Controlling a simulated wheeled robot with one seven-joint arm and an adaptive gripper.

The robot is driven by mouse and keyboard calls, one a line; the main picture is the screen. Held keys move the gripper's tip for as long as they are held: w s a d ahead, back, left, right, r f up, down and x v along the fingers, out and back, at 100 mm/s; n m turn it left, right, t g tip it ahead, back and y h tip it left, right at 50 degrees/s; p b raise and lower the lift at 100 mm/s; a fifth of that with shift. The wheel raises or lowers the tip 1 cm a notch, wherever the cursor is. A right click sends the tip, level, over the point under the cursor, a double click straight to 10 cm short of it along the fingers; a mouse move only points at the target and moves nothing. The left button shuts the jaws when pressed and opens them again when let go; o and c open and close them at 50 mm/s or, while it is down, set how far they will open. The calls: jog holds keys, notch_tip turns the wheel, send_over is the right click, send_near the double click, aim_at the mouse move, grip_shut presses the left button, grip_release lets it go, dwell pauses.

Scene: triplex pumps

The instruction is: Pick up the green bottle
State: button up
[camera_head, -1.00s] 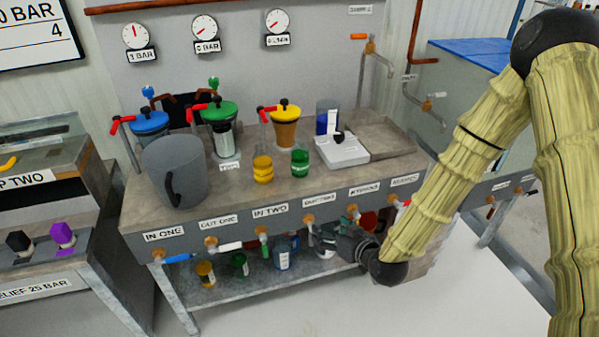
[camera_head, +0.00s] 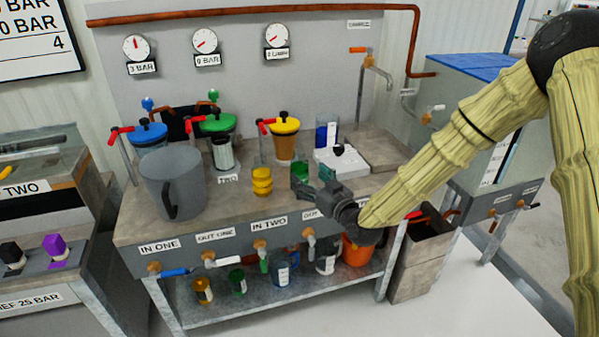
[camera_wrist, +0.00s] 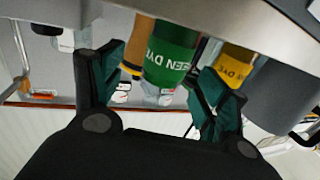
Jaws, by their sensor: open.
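My gripper (camera_head: 312,187) is at bench-top height in front of the bottle. In the wrist view my gripper (camera_wrist: 164,80) is open, with a finger on either side of the bottle. I see no clear contact; the exact depth is hard to tell. Another green bottle (camera_head: 237,280) stands on the lower shelf.
A yellow bottle (camera_head: 261,181) stands left of the green one, and it shows in the wrist view (camera_wrist: 235,62). A white scale (camera_head: 348,160) is behind right. A grey jug (camera_head: 172,182) stands at left. Capped pumps line the back; taps (camera_head: 309,238) stick out along the front edge.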

aim_at(305, 177)
jog(key=shift+a+f+x, duration=0.1)
jog(key=shift+f+x, duration=0.05)
jog(key=shift+x, duration=1)
jog(key=shift+a+f+x, duration=0.15)
jog(key=shift+x, duration=1.05)
jog(key=shift+s, duration=0.2)
jog(key=c, duration=1.2)
